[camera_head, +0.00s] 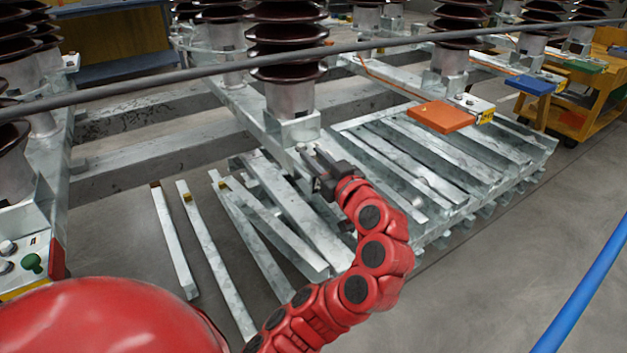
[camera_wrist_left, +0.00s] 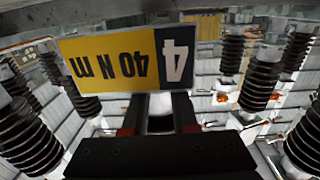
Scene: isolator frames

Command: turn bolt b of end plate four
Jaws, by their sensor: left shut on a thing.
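My left gripper (camera_head: 312,165) reaches the near end of a galvanised beam, below a dark brown ribbed insulator (camera_head: 287,45). In the left wrist view its two fingers (camera_wrist_left: 160,118) stand on either side of a pale round bolt head (camera_wrist_left: 161,104) and are shut on it. A yellow and black label plate (camera_wrist_left: 128,62) reading "4" and "40 N m", upside down, sits just behind the bolt and hides what lies beyond. I cannot read which letter this bolt has. My right gripper is not in view.
Loose steel bars (camera_head: 172,240) lie on the floor left of the gripper. A slatted steel stack (camera_head: 400,180) stands to its right. An orange plate (camera_head: 442,116) and a blue one (camera_head: 531,84) mark other beam ends. A grey bar (camera_head: 400,43) crosses above.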

